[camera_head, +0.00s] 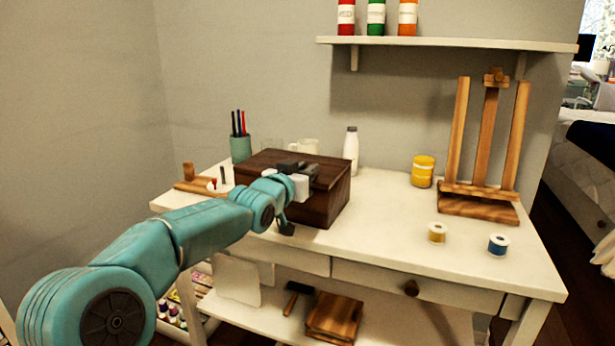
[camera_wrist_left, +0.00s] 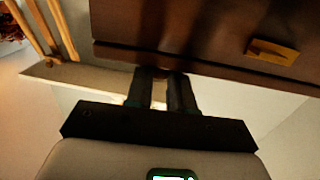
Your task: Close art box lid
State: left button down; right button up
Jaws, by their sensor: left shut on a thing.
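The art box (camera_head: 325,205) is a dark brown wooden box on the white desk. Its lid (camera_head: 270,157) looks flat and down over the box, though my gripper covers part of its front edge. My left gripper (camera_head: 308,170) is at the lid's front right. In the left wrist view its two dark fingers (camera_wrist_left: 165,78) are close together against the edge of the brown box (camera_wrist_left: 190,25), and a brass latch (camera_wrist_left: 272,52) shows to their right. The fingers are shut on the lid's edge; their tips are partly hidden. My right gripper is not in view.
On the white desk (camera_head: 390,220), a green pencil cup (camera_head: 241,149), a mug (camera_head: 305,146) and a white bottle (camera_head: 351,150) stand behind the box.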

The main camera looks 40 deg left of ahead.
pick_arm(q)
jog(key=shift+f, duration=0.1)
dwell(0.3)
jog(key=c, duration=1)
grip_release()
jog(key=shift+s, duration=0.1)
jog(key=s, duration=0.5)
jog(key=s+d, duration=0.1)
jog(key=s, duration=0.4)
jog(key=s+d+p, duration=0.1)
jog(key=s, duration=0.5)
jog(key=shift+d+r, duration=0.25)
